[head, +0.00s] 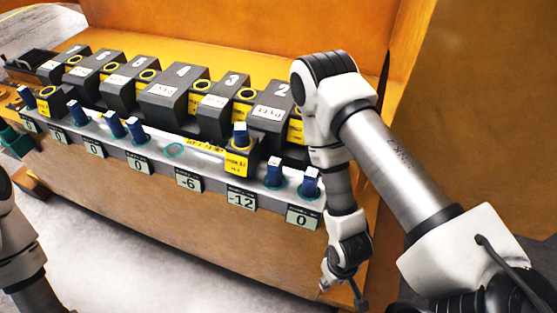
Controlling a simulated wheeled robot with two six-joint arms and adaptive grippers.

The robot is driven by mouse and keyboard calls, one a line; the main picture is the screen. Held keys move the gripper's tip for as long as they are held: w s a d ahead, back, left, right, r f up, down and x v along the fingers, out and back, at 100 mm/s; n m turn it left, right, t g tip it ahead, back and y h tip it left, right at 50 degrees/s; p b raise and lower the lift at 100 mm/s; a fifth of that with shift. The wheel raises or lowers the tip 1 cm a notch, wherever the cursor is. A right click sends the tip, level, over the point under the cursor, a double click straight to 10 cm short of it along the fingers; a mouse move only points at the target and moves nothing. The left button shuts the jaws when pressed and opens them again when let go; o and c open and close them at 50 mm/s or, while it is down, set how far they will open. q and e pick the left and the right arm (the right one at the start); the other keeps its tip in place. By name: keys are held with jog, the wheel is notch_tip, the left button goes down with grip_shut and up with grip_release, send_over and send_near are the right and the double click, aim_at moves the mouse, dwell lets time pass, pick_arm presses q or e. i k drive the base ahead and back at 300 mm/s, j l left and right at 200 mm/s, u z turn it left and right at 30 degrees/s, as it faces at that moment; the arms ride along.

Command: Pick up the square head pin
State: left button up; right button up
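Several blue pins with blocky heads stand along the pale front ledge in the head view. One pin (310,183) is at the right end, with another pin (274,172) just left of it. One pin (240,134) stands higher, on a dark block with a yellow label. More pins stand to the left, including one pin (136,129) near the middle. I cannot tell which is the square head pin. My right gripper (343,289) hangs below and right of the right-end pin, apart from it; its finger opening is unclear. Only part of my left arm shows; its gripper is out of view.
A row of dark numbered castings (178,88) stands behind the pins. Plates with numbers such as -12 (241,199) line the ledge front. A teal ring (173,150) on the ledge has no pin. An orange wall (250,25) rises behind. Grey floor is clear in front.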

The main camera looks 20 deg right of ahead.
aim_at(134, 125)
jog(key=i+j+u, duration=0.15)
jog(key=i+j, duration=0.25)
jog(key=i+j+u, duration=0.2)
jog(key=i+j, duration=0.15)
jog(key=i+j+u, duration=0.15)
jog(key=i, duration=0.4)
jog(key=z, duration=0.35)
jog(key=k+j+z, duration=0.1)
jog(key=z, duration=0.55)
jog(key=k+j, duration=0.05)
